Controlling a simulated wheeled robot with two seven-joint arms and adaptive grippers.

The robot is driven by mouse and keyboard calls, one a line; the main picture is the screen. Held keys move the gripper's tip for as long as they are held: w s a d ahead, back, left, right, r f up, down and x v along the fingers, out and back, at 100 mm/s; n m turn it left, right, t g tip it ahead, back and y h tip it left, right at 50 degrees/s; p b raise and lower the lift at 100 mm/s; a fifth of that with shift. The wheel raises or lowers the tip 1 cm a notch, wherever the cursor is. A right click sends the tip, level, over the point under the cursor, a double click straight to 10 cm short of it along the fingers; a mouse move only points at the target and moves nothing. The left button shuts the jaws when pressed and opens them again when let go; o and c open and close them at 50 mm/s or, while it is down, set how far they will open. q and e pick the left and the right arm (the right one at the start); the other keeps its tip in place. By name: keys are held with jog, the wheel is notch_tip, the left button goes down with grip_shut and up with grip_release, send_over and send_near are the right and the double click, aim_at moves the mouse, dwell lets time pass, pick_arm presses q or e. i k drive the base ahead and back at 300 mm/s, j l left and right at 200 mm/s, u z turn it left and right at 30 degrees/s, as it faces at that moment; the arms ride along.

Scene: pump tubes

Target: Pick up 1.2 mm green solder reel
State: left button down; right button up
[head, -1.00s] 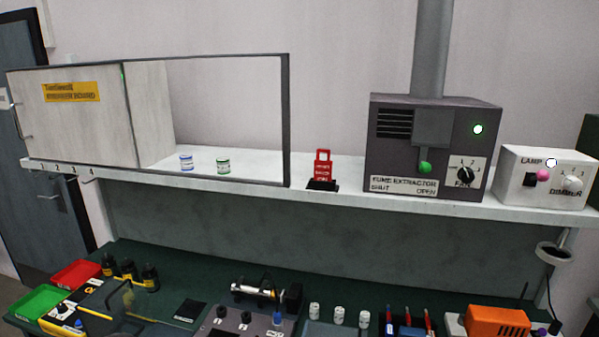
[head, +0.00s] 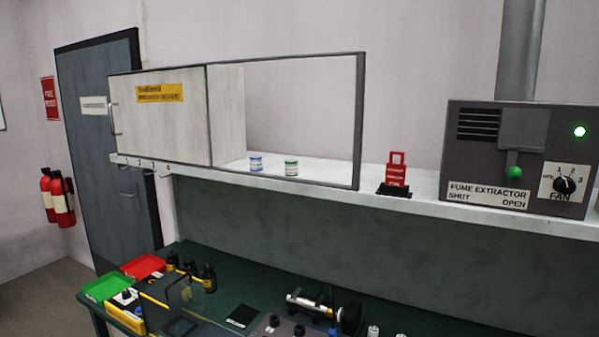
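Neither of my grippers is in view.
The shelf (head: 430,205) also bears a red tag stand (head: 396,174) and the fume extractor (head: 520,155). Below, the green bench (head: 225,275) holds red (head: 144,265) and green trays (head: 106,287), dark bottles (head: 190,270) and tools.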

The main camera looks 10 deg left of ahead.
aim_at(291, 166)
jog(key=i+j, duration=0.1)
jog(key=j, duration=0.35)
jog(key=i+j, duration=0.15)
jog(key=j, duration=0.25)
jog(key=i+j, duration=0.1)
jog(key=j, duration=0.35)
jog(key=i+j, duration=0.15)
jog(key=j, duration=0.3)
jog(key=i+j, duration=0.1)
jog(key=j, duration=0.3)
